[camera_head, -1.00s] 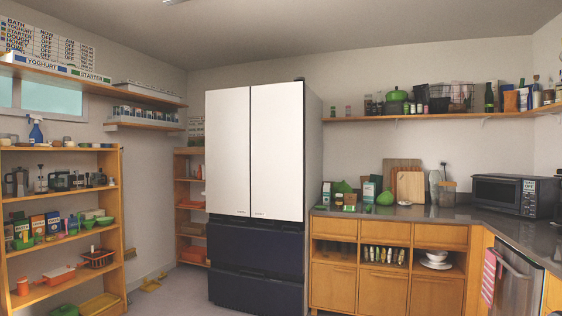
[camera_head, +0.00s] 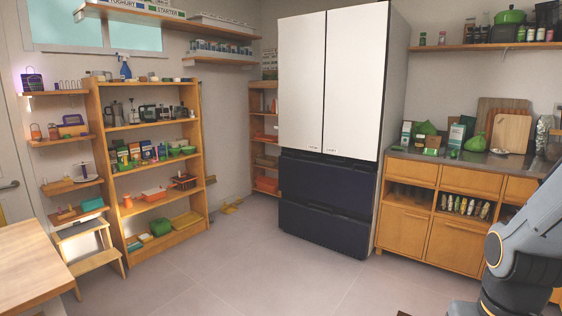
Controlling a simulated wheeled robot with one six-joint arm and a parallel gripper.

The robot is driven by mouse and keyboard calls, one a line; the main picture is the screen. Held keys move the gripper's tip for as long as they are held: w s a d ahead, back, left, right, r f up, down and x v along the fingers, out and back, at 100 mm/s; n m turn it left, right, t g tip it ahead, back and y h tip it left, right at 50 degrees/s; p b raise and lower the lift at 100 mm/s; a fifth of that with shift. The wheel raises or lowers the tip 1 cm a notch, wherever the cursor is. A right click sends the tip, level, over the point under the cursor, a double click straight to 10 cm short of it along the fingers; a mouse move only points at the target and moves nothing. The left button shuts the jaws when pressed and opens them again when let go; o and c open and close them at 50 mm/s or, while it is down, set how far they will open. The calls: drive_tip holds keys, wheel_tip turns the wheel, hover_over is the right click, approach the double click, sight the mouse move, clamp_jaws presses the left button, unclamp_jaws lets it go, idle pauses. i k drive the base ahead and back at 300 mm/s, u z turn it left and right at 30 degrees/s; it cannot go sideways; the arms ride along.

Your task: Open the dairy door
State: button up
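A pale door (camera_head: 14,165) with a dark lever handle (camera_head: 9,185) shows at the far left edge of the view, partly cut off; it looks shut. A tall fridge (camera_head: 325,105) stands against the back wall. Its two white upper doors, left (camera_head: 301,80) and right (camera_head: 352,85), are shut, and so are the dark blue drawers (camera_head: 325,196) below. No label reading "dairy" can be read on any door. My arm shows at the lower right; my gripper is out of view.
A wooden table (camera_head: 30,262) and a small step stool (camera_head: 92,248) stand at the lower left. A wooden shelf unit (camera_head: 205,170) holds jars and crates. Wooden cabinets (camera_head: 403,228) stand right of the fridge. The tiled floor (camera_head: 235,270) in the middle is clear.

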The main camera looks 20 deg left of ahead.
sight(357, 36)
drive_tip(key=u, duration=0.7)
drive_tip(key=i, duration=1)
drive_tip(key=u, duration=0.55)
drive_tip(key=i, duration=1.25)
drive_tip(key=z, duration=0.7)
drive_tip(key=i, duration=1.1)
drive_tip(key=z, duration=0.95)
drive_tip(key=i, duration=0.2)
drive_tip(key=z, duration=0.15)
